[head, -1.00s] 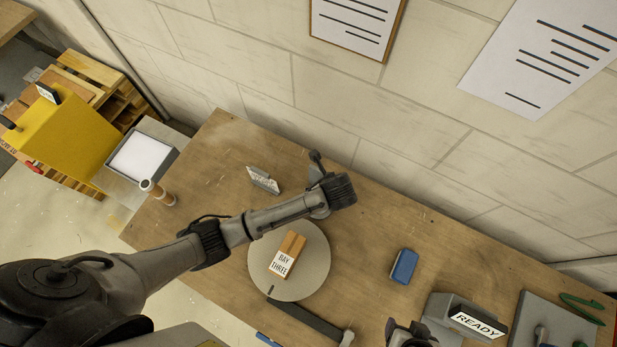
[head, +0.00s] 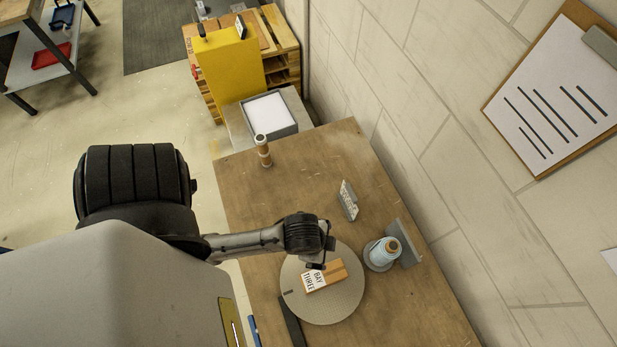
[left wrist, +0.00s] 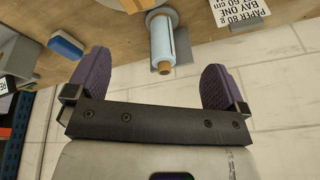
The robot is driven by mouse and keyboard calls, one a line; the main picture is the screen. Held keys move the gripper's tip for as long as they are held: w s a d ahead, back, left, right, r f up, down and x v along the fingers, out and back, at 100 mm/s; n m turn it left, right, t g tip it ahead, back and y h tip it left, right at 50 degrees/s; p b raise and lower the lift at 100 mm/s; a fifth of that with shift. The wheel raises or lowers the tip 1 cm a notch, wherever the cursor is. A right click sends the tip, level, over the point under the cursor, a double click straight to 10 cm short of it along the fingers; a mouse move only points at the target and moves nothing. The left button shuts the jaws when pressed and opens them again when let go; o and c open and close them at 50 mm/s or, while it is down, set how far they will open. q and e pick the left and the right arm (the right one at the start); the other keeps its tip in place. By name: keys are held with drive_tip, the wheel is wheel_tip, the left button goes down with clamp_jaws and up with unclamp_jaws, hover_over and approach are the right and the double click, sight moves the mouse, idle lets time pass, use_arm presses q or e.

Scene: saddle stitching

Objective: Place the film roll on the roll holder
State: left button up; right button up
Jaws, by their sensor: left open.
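The film roll (head: 382,251) is pale blue with a brown core and stands on a round grey base beside an upright grey plate (head: 402,243) on the wooden table. I cannot tell which fixture is the roll holder. The roll also shows in the left wrist view (left wrist: 162,42), core end facing the camera. My left gripper (head: 320,256) is over the round grey disc, to the left of the roll. In the left wrist view its purple-padded fingers (left wrist: 157,60) are open and apart, with the roll beyond the gap between them. My right gripper is not in view.
A BAY THREE box (head: 324,276) lies on the grey disc (head: 340,308). A small sign (head: 348,200) and a brown-and-white post (head: 263,151) stand on the table. A blue block (left wrist: 66,46) lies nearby. The wall (head: 440,150) closes the right side.

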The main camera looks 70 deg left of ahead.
use_arm(q)
drive_tip(key=s+a+n, duration=0.1)
drive_tip(key=s+a+r+n, duration=0.1)
drive_tip(key=s+r+n, duration=0.1)
drive_tip(key=n, duration=0.1)
drive_tip(key=shift+s+a+r, duration=0.25)
drive_tip(key=shift+s+a, duration=0.1)
drive_tip(key=shift+a, duration=0.05)
